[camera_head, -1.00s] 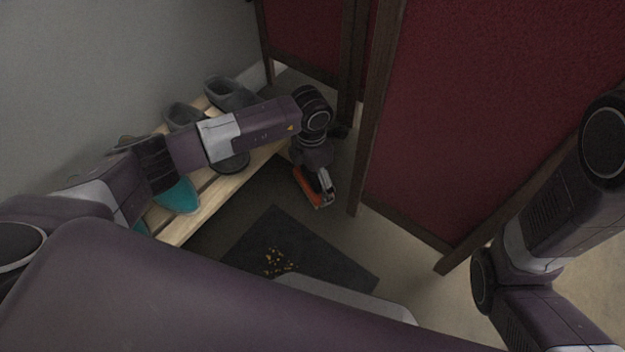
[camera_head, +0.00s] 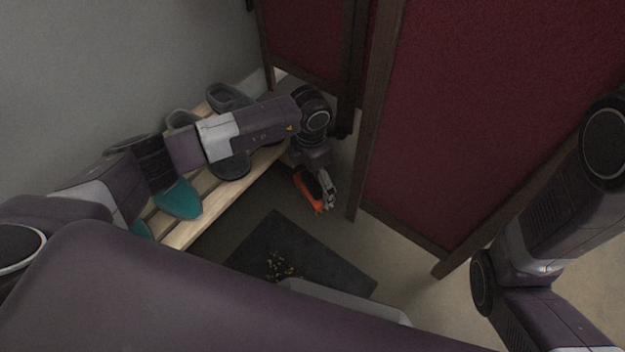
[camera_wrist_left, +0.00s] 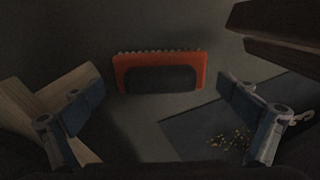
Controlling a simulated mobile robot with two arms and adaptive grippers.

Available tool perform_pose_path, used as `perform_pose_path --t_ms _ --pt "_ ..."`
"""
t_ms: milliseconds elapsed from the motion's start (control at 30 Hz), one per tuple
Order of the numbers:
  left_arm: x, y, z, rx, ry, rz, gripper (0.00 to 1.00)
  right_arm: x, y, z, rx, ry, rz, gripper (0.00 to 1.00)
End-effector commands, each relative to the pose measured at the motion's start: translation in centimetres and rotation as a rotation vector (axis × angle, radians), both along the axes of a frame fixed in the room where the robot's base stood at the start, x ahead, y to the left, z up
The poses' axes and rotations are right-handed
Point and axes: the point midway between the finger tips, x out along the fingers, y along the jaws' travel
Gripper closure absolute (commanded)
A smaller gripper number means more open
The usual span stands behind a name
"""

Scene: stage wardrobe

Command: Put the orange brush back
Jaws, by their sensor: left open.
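The orange brush (camera_head: 308,193) shows beside my left gripper (camera_head: 324,194) in the head view, beyond the end of the bench. In the left wrist view the brush (camera_wrist_left: 160,72) has an orange rim, a dark middle and pale bristles along its upper edge. It lies ahead of and between the spread fingers of my left gripper (camera_wrist_left: 160,92), with a gap on both sides. My left gripper is open and holds nothing. I cannot tell how far the brush is from the fingertips. My right arm is at the right, its gripper out of view.
A slatted wooden bench (camera_head: 215,205) along the wall carries grey shoes (camera_head: 228,98) and a teal shoe (camera_head: 180,199). A dark mat (camera_head: 320,262) with yellow crumbs (camera_head: 280,266) lies on the floor. A red folding screen (camera_head: 455,110) stands close to the right of my left gripper.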

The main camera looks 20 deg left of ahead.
Motion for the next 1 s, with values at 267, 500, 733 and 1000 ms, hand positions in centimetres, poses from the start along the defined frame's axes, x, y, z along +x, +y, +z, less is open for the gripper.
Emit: perform_pose_path --t_ms 267,500,733,1000 --pt "0.0 -0.1 5.5 -0.001 -0.001 -0.002 0.0 0.0 -0.1 4.4 0.0 -0.001 0.0 0.6" --pt "0.0 0.0 8.9 -0.001 -0.001 -0.001 0.0 -0.1 -0.1 6.9 0.0 -0.002 0.0 0.6" --pt "0.0 0.0 9.6 -0.001 0.001 -0.001 0.0 -0.1 -0.1 7.2 0.001 -0.003 0.001 0.6" --pt "0.0 0.0 9.5 -0.001 0.0 -0.001 0.0 -0.1 -0.1 7.1 0.0 -0.003 0.001 0.6"
